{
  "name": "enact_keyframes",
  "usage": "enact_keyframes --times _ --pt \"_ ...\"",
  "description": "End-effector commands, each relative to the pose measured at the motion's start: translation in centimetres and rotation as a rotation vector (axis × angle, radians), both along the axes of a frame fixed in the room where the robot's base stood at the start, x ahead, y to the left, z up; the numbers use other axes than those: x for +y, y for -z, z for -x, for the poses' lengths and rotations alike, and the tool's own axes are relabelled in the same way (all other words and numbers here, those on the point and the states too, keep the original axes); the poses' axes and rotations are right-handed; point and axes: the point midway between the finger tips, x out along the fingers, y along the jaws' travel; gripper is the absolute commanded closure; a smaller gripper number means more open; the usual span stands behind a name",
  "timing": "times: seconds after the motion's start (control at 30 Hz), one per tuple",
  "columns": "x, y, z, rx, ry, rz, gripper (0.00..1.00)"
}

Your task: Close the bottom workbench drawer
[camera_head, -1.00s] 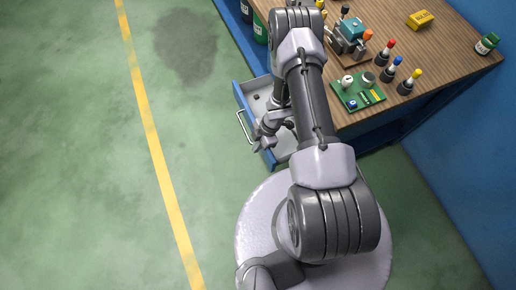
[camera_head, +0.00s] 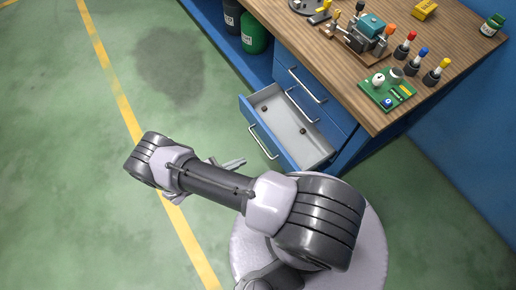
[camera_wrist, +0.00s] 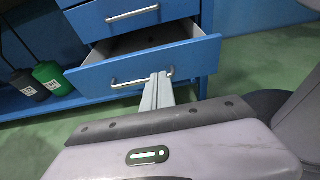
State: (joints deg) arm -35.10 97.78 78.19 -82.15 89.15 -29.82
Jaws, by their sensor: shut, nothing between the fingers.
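In the wrist view the closed fingers (camera_wrist: 158,78) overlap the right part of the handle. I cannot tell whether they touch it, but the head view shows a small gap.
Drawers above (camera_head: 300,85) are shut. The wooden workbench top (camera_head: 350,100) holds a green circuit board (camera_head: 387,90), screwdrivers and a vise-like fixture. Black and green containers (camera_head: 254,36) stand on the low shelf at left. The green floor left of the drawer is free.

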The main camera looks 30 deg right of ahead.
Motion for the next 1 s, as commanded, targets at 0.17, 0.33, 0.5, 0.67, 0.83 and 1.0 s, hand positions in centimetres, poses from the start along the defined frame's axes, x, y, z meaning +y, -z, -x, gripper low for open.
enact_keyframes --times 0.17,0.33,0.5,0.67,0.83,1.0 --pt "-2.8 0.8 0.0 0.002 0.006 0.002 1.00" --pt "-6.5 2.1 -0.2 0.001 0.005 0.000 1.00" --pt "-9.9 3.1 -0.3 0.001 0.005 -0.001 1.00" --pt "-12.3 2.9 -0.4 -0.001 0.004 -0.001 1.00" --pt "-13.3 2.8 -0.5 -0.002 0.002 -0.002 1.00" --pt "-13.4 2.7 -0.5 -0.002 0.001 -0.002 1.00"
